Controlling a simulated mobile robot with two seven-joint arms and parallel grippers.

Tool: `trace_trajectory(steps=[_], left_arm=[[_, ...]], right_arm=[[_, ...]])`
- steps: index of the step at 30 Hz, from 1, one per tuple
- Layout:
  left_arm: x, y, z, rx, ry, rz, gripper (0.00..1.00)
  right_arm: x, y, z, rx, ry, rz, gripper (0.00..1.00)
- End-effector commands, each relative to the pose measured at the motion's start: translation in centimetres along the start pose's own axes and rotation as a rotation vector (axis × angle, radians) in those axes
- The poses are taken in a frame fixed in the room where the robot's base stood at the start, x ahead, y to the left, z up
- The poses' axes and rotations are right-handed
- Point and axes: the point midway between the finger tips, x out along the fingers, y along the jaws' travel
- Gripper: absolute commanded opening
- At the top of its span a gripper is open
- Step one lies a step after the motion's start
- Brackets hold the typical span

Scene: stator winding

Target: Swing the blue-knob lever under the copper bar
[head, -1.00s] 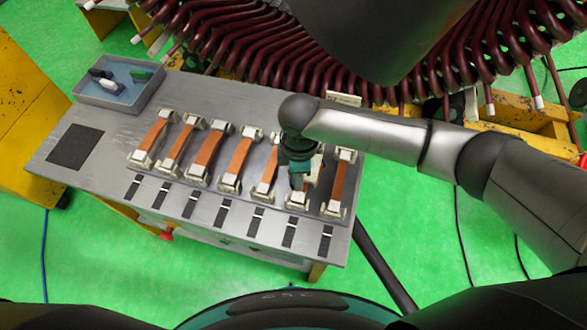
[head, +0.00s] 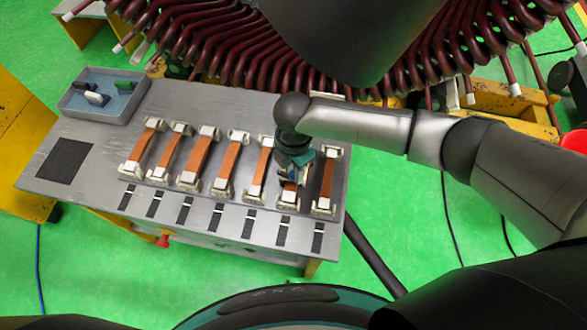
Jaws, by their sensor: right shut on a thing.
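My right gripper (head: 291,174) is over the second copper bar from the right (head: 290,188) in the row on the grey workbench. It points down and is shut on that bar; only the bar's near end shows below the fingers, by its pale holder (head: 289,197). The arm and gripper hide the far part of this bar. I cannot make out a blue-knob lever; a red knob (head: 163,241) shows below the bench's front edge. My left gripper is not in view.
Other copper bars (head: 230,160) lie in pale holders on the workbench (head: 110,180), close on both sides. Black marked strips lie in front. A grey bin (head: 75,103) with small parts stands at the back left. The dark red stator coils (head: 240,70) hang behind.

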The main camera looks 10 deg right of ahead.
Motion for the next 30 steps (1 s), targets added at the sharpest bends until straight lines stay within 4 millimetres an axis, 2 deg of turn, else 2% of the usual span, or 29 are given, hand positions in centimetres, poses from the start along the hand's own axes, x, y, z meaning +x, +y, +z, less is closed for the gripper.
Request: trace_trajectory(steps=[11,12,19,30], left_arm=[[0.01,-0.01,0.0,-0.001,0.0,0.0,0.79],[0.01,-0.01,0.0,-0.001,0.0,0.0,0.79],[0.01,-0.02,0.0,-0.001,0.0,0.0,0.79],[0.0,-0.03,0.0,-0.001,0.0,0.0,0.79]], right_arm=[[0.15,-0.15,-0.12,-0.005,0.002,-0.004,0.0],[0.15,-0.16,-0.12,-0.004,0.002,-0.004,0.32],[0.07,-0.08,-0.08,-0.003,0.001,-0.002,0.58],[0.02,-0.02,-0.03,-0.003,0.001,-0.001,0.6]])
